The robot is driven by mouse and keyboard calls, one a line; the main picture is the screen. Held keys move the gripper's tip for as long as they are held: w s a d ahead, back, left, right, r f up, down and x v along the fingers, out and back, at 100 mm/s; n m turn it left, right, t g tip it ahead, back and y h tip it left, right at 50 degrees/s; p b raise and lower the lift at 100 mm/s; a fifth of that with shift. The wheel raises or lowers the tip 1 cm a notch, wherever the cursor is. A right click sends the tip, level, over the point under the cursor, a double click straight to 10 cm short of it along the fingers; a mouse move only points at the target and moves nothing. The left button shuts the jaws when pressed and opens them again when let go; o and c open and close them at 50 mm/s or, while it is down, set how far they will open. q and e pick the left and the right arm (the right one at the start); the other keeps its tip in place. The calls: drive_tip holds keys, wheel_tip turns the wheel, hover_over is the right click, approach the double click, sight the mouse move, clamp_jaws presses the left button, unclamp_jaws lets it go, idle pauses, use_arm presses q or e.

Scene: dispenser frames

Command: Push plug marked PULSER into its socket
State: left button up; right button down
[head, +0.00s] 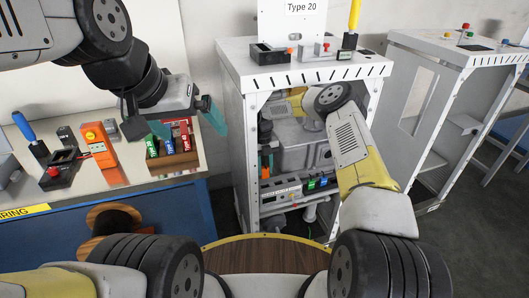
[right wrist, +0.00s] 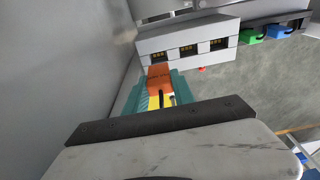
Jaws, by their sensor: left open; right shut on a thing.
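My right gripper (right wrist: 158,95) is shut on an orange plug (right wrist: 158,77) with dark markings too small to read. The plug points at the leftmost opening of a grey socket block (right wrist: 190,40) and is very close to it; whether it touches or has entered, I cannot tell. In the head view the orange plug (head: 265,171) is inside the dispenser frame, just above the left end of the socket block (head: 281,194). My left gripper (head: 188,122) is open and empty above a wooden tray (head: 180,163) on the side table.
A green plug (right wrist: 252,36) and a blue plug (right wrist: 280,32) sit right of the socket block. The dispenser frame's grey wall (right wrist: 60,70) is close on the left. A second frame (head: 450,100) stands at right.

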sight(265, 177)
drive_tip(key=shift+f, duration=1.95)
drive_tip(key=shift+f, duration=1.45)
drive_tip(key=c, duration=1)
unclamp_jaws()
drive_tip(key=shift+o, duration=0.2)
drive_tip(key=shift+r, duration=0.1)
wheel_tip(265, 177, up, 8)
drive_tip(key=w, duration=0.1)
drive_tip(key=shift+a+f, duration=0.2)
drive_tip(key=shift+f, duration=0.05)
drive_tip(key=shift+d, duration=0.15)
